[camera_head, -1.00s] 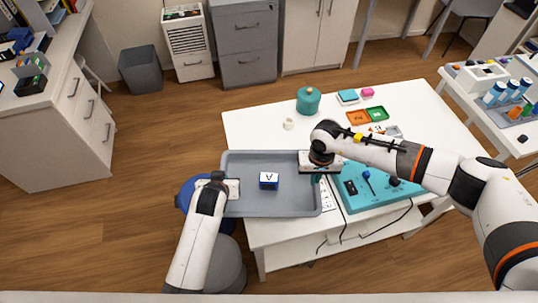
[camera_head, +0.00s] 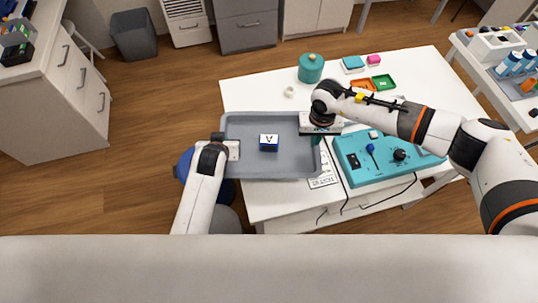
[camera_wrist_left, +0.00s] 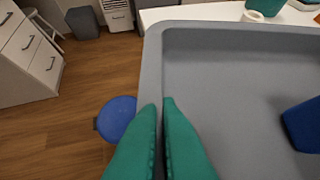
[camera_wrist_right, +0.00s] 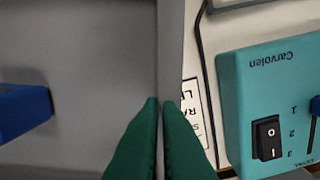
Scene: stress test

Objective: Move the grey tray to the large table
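The grey tray (camera_head: 240,172) is level over the left side of a white table (camera_head: 440,75), its left end reaching past the table's edge. I cannot tell whether it touches the tabletop. A blue block with a white lettered top (camera_head: 269,143) sits in it. My left gripper (camera_head: 230,150) is shut on the tray's left rim; its green fingers (camera_wrist_left: 160,104) pinch the rim in the left wrist view. My right gripper (camera_head: 317,135) is shut on the right rim, with its fingers (camera_wrist_right: 160,104) on either side of it in the right wrist view.
A teal device (camera_head: 385,165) with cables stands close right of the tray. A teal pot (camera_head: 311,68) and a small white cup (camera_head: 290,91) stand behind it. Another table (camera_head: 500,75) is at right. A blue stool (camera_wrist_left: 117,116) is below left.

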